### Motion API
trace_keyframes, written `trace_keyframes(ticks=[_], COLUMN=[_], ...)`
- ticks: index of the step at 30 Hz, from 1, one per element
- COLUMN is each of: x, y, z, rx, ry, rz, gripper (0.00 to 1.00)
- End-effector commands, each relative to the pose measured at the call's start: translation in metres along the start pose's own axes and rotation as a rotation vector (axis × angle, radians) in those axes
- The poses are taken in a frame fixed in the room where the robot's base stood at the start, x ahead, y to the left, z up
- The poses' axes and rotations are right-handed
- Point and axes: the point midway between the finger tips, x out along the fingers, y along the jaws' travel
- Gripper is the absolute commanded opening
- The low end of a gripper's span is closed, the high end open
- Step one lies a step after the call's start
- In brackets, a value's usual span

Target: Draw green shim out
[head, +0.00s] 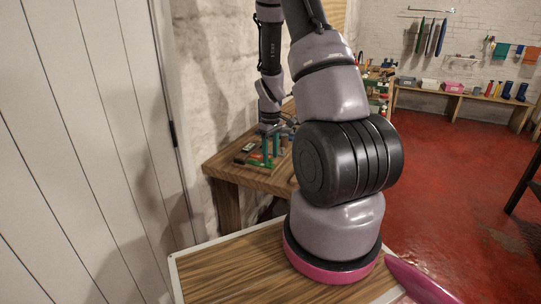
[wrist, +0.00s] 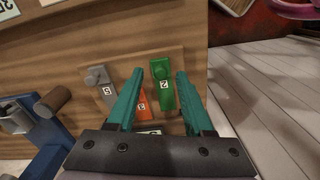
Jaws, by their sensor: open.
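The green shim (wrist: 162,90), with a white label reading 2, stands upright in a wooden block (wrist: 178,65) in the wrist view. My gripper (wrist: 160,75) has two teal fingers, spread open and empty. In the picture the green shim shows between the fingertips, nearer the right one; I cannot tell how far beyond them it is. An orange shim (wrist: 142,107) is partly hidden by the left finger, and a grey shim (wrist: 102,88) labelled 5 stands to its left.
A blue clamp-like thing (wrist: 38,128) with a brown round peg lies left of the block. The small wooden table (head: 225,169) stands against the wall by a white door (head: 85,150). Red floor (head: 450,190) is open to the right, with a loaded shelf behind.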

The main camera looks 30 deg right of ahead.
Motion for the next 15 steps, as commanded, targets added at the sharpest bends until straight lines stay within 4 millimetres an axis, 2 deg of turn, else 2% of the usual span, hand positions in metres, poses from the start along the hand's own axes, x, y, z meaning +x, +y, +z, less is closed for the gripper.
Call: trace_keyframes(ticks=[11,12,15], x=[0.0064,0.0063,0.0062], y=[-0.0002,-0.0002,-0.0002], z=[0.0,0.0,0.0], rx=[0.0,0.0,0.0], ry=[0.0,0.0,0.0], rz=[0.0,0.0,0.0], gripper=[0.52,0.36,0.0])
